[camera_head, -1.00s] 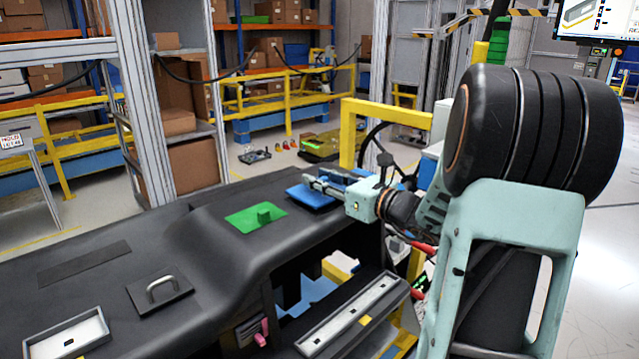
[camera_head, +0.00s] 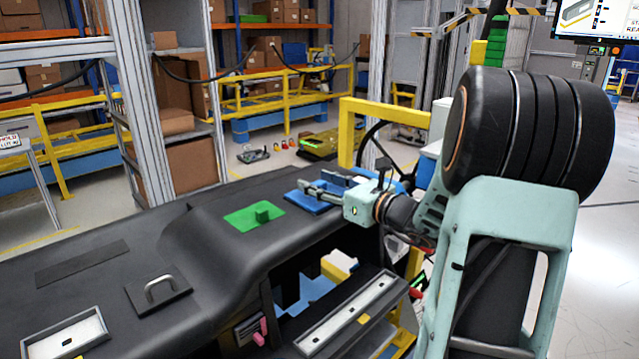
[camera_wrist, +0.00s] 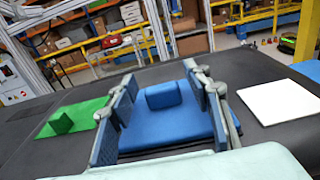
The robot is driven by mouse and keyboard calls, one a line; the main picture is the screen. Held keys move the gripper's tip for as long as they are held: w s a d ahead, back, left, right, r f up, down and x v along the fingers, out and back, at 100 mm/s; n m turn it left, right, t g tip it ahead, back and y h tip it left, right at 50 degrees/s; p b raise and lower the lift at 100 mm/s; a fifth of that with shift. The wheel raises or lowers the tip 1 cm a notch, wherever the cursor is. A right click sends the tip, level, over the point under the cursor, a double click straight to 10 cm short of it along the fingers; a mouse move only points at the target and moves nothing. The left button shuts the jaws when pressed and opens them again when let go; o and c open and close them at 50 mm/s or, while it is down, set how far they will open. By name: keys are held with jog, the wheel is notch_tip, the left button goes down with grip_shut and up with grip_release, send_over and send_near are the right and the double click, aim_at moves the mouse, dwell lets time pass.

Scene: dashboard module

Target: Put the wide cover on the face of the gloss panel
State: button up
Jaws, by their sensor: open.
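A blue plate with a raised blue block (camera_wrist: 163,95) lies on the black dashboard; its flat part (camera_head: 311,205) shows in the head view. It may be the wide cover, but no label shows. My gripper (camera_wrist: 160,75) is open, with one finger on each side of the block and gaps between. In the head view my gripper (camera_head: 312,180) is low over the plate. A plain white square panel (camera_wrist: 281,102) lies to the right in the wrist view; I cannot tell whether it is the gloss panel. My arm hides that area in the head view.
A green plate with a knob (camera_head: 262,214) lies left of the blue plate. A black plate with a metal handle (camera_head: 160,292) and a framed pale panel (camera_head: 66,339) lie nearer left. A long framed panel (camera_head: 350,312) sits lower, front right.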

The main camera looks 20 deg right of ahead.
jog(key=b+v, duration=0.2)
jog(key=v, duration=1)
